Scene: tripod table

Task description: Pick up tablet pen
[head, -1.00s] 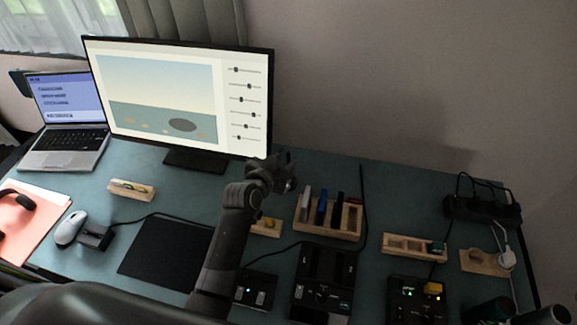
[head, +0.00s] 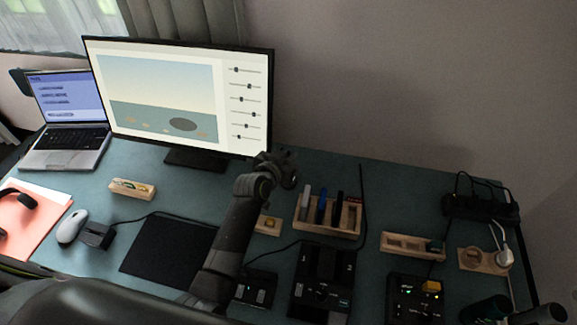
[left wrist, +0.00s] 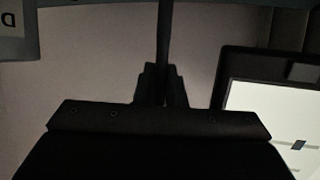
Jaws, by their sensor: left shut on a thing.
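My left gripper (head: 284,166) is in front of the wall, just right of the monitor's lower right corner and above the desk. In the left wrist view its two dark fingers (left wrist: 162,88) are closed on a thin dark bar, which looks like the tablet pen (left wrist: 163,40). The pen runs from between the fingers to the top edge of that view. In the head view I cannot make the pen out at the gripper. My right gripper does not show.
A wooden holder (head: 328,231) with slim grey, blue and black items stands right of the arm. The monitor (head: 180,95) is close on the left. A small wooden tray (head: 412,245), a power strip (head: 481,208) and dark control boxes fill the right side.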

